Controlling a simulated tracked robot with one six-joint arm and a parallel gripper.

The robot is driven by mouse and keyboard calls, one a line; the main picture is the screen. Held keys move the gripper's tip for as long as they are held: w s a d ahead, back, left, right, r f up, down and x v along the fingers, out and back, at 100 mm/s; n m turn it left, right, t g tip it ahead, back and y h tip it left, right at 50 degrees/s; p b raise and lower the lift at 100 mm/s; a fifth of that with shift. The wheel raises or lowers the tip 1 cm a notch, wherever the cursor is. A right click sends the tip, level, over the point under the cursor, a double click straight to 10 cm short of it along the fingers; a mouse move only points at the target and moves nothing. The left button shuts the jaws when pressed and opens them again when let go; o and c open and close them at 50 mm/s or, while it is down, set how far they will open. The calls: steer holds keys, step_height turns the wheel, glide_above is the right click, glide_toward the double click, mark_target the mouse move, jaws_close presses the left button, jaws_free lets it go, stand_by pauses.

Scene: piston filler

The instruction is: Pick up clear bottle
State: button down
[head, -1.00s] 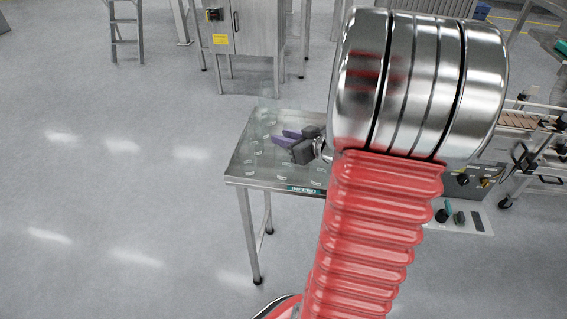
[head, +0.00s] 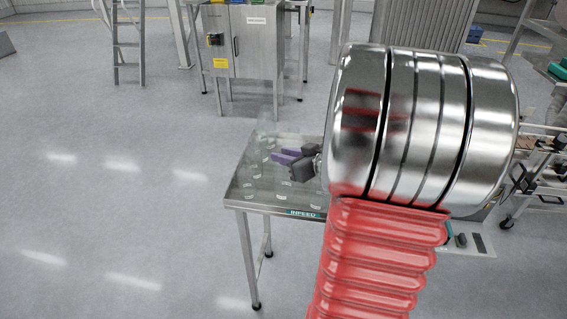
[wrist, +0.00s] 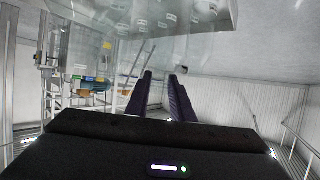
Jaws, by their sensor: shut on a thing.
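My gripper (head: 275,155), with purple fingers and a dark body, is over the left part of the steel INFEED table (head: 256,206). It is shut on a clear bottle (head: 267,120), which shows only as a faint see-through shape at the table's far left corner. The bottle's exact outline and base are hard to make out. Several other clear bottles with small white labels stand faintly on the table around and in front of the fingers. In the wrist view the fingers of my gripper (wrist: 163,76) point away, and a see-through surface lies between and beyond them.
A steel cabinet (head: 240,45) stands behind the table and a ladder (head: 126,45) at the back left. Machinery with a conveyor (head: 540,150) is at the right. The floor left of the table is clear. My red and silver arm hides the table's right part.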

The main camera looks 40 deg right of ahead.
step_height(320, 180, up, 8)
steer(key=shift+f, duration=0.1)
stand_by(0.8)
